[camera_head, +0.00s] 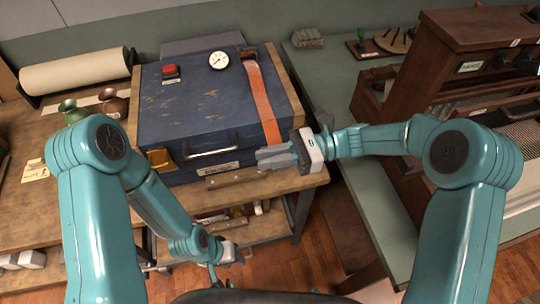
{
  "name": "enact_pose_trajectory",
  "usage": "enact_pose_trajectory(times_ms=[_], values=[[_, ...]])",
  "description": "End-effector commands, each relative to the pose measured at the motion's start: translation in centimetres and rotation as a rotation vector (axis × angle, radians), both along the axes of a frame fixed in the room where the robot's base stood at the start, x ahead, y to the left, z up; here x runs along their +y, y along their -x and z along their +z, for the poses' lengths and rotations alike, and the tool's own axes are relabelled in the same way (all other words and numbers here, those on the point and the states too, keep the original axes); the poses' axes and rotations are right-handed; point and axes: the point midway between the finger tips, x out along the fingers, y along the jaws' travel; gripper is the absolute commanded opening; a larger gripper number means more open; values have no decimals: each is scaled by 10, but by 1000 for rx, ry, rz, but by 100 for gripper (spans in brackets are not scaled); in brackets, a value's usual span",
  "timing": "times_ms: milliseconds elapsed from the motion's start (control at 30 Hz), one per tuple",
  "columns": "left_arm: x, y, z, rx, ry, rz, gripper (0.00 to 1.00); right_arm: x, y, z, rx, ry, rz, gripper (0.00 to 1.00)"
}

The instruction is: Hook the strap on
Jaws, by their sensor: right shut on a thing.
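A blue, scuffed case (190,115) sits on the wooden bench. An orange strap (262,100) runs over the right part of its lid, from the back edge down to the front edge. My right gripper (272,157) is at the case's front right and is shut on the strap's lower end; its fingers hide that end. No hook can be made out there. My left gripper (213,272) hangs low in front of the bench, apart from the case; its fingers are too small and dark to read.
The case bears a gauge (219,60), a red button (170,70), a front handle (210,151) and a brass piece (160,158). A paper roll (75,72) and small vases (72,110) stand left. A dark wooden loom-like frame (455,50) stands right. Wooden floor shows below.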

Motion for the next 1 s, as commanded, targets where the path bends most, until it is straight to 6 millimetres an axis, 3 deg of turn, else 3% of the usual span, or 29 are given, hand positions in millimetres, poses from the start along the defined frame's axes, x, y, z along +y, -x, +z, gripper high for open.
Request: enact_pose_trajectory(times_ms=[467, 1000], values=[[0, 0, -70, 0, 0, 0, 36, 0, 1, -51, -305, -99, 9, 0], [0, 0, -160, 0, 0, 0, 36, 8, -24, -105, -790, -255, 9, 0]])
